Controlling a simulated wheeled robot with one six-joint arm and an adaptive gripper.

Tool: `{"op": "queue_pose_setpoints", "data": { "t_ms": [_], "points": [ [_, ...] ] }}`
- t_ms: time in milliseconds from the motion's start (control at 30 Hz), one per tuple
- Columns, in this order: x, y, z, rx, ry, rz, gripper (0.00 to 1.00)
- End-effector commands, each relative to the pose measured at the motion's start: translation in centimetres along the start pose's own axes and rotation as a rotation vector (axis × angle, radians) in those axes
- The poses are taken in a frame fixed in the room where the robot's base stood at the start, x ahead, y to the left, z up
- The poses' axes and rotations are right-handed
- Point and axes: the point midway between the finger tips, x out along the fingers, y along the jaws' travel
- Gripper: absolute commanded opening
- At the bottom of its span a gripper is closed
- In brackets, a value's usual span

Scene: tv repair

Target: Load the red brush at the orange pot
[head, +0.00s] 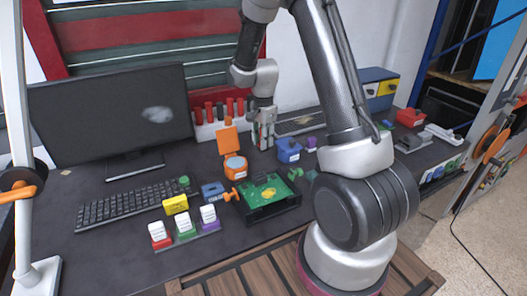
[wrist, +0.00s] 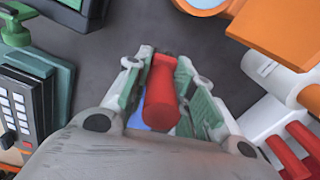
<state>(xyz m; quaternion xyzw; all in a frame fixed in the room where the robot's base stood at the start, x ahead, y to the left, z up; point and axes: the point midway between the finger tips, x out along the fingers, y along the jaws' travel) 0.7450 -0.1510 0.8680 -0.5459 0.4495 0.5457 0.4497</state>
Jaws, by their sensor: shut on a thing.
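My gripper (head: 262,135) is above the back of the dark table, pointing down, to the right of the orange pot (head: 235,166), whose orange lid stands open behind it. In the wrist view my gripper (wrist: 167,75) is shut on a red brush (wrist: 162,95), with the red handle between its green-padded fingers. The brush's tip is hidden from view. Part of the orange pot (wrist: 205,3) shows at the top edge of the wrist view, with its orange lid (wrist: 283,30) at the upper right.
A white rack (head: 205,131) with several red handles stands behind the pot. A blue box (head: 289,151) is just right of my gripper. A black tray with a green board (head: 268,196) lies in front. A monitor (head: 110,110) and keyboard (head: 133,203) are at left.

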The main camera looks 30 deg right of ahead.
Motion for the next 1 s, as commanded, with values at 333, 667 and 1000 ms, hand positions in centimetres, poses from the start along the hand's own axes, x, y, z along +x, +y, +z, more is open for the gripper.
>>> {"op": "queue_pose_setpoints", "data": {
  "t_ms": [333,667,1000],
  "points": [
    [-4.1,-1.8,5.6,-0.113,0.002,-0.015,0.01],
    [-5.2,-2.2,10.8,-0.035,-0.001,-0.003,0.01],
    [-2.4,-2.1,10.7,0.001,-0.001,0.004,0.01]
  ]
}}
